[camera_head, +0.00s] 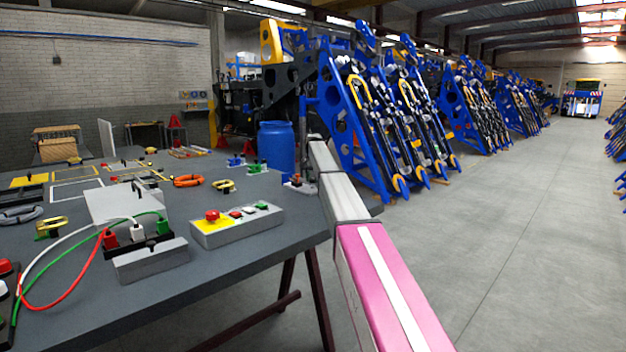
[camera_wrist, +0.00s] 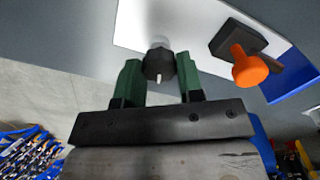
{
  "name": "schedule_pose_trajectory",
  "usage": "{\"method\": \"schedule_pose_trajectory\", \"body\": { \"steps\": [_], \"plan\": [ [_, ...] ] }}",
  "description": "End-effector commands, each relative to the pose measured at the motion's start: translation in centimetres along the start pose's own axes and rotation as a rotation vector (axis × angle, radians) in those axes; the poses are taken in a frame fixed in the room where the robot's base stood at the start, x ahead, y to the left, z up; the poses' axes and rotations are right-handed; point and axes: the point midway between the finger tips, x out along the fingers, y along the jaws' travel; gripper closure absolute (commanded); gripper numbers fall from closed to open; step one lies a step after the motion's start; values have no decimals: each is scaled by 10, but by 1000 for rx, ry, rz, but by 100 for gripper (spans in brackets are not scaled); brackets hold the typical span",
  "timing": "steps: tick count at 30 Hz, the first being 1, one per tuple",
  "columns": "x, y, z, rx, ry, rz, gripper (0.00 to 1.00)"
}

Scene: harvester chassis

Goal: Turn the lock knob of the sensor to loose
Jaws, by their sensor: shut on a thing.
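In the wrist view my gripper (camera_wrist: 158,74) has its two green fingers on either side of a round black knob (camera_wrist: 158,64) with a small white pin, and is shut on it. A pale, translucent round part sits just beyond the knob, in front of a white plate (camera_wrist: 130,28). To the right, an orange knob (camera_wrist: 250,67) stands on a black block, apart from the fingers. I cannot tell the knob's turn angle or which knob is the sensor's lock. In the head view my arm reaches over the table's right edge; my gripper cannot be made out there.
The grey table (camera_head: 255,300) carries a button box (camera_head: 240,225), a cable block (camera_head: 150,258) with red, green and white cables, and small clamps. A blue barrel (camera_head: 277,147) stands behind my arm. Blue racks (camera_head: 350,130) line the hall. The floor to the right is clear.

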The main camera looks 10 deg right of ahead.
Motion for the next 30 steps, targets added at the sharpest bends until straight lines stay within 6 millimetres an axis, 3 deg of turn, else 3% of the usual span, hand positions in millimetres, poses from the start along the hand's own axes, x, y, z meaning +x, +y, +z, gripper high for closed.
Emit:
{"method": "schedule_pose_trajectory", "body": {
  "steps": [30],
  "plan": [
    [0,-2,1,-958,0,0,89]
  ]
}}
